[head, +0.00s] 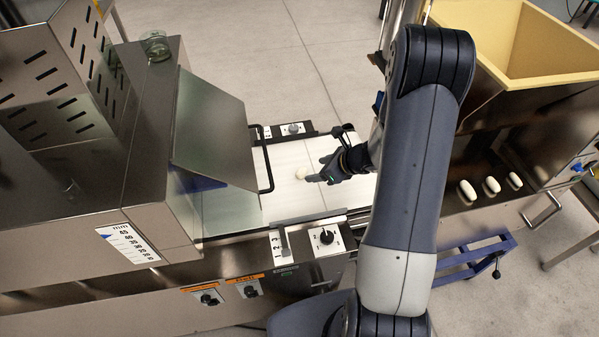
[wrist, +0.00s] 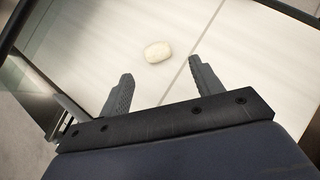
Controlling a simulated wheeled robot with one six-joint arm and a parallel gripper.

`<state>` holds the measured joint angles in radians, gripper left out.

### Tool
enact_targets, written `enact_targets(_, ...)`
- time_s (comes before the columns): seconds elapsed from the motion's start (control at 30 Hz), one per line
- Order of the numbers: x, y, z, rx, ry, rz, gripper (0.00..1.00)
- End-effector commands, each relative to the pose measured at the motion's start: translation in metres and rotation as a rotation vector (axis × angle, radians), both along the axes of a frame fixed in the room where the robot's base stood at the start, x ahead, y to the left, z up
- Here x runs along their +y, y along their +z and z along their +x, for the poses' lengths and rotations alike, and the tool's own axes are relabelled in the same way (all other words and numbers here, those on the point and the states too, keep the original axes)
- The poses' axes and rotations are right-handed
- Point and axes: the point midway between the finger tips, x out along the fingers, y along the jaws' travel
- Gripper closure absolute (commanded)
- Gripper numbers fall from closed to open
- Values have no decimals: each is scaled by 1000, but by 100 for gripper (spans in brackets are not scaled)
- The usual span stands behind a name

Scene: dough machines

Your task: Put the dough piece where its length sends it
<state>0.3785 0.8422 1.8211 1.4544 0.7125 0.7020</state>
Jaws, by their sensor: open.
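A small pale dough piece (head: 300,173) lies on the white belt (head: 285,203) between the two machines. In the wrist view the dough piece (wrist: 157,52) is a short rounded oval, lying on the belt beside a dark seam line. My gripper (head: 314,177) is just to its right in the head view, low over the belt. In the wrist view the two fingers of my gripper (wrist: 160,88) are spread apart with nothing between them, and the dough lies beyond the fingertips. Whether the fingers touch the belt I cannot tell.
A steel machine with a tilted clear guard (head: 215,130) and a millimetre scale (head: 128,243) stands left. A black bar frame (head: 264,160) crosses the belt near the dough. Several dough pieces (head: 467,191) lie on the right machine, below a yellow hopper (head: 535,45). A knob panel (head: 326,239) fronts the belt.

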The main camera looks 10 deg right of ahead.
Motion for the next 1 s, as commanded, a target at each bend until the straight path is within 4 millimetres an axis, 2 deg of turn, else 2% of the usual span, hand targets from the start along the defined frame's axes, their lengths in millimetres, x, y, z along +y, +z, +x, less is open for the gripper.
enact_targets(0.27, 13, -12, 9, 3, 3, 1, 38)
enact_targets(0.5, 30, -33, 24, 3, 3, 1, 38)
enact_targets(0.87, 34, -40, 29, 1, 1, -1, 38)
enact_targets(1.0, 34, -39, 29, 1, 1, 0, 48)
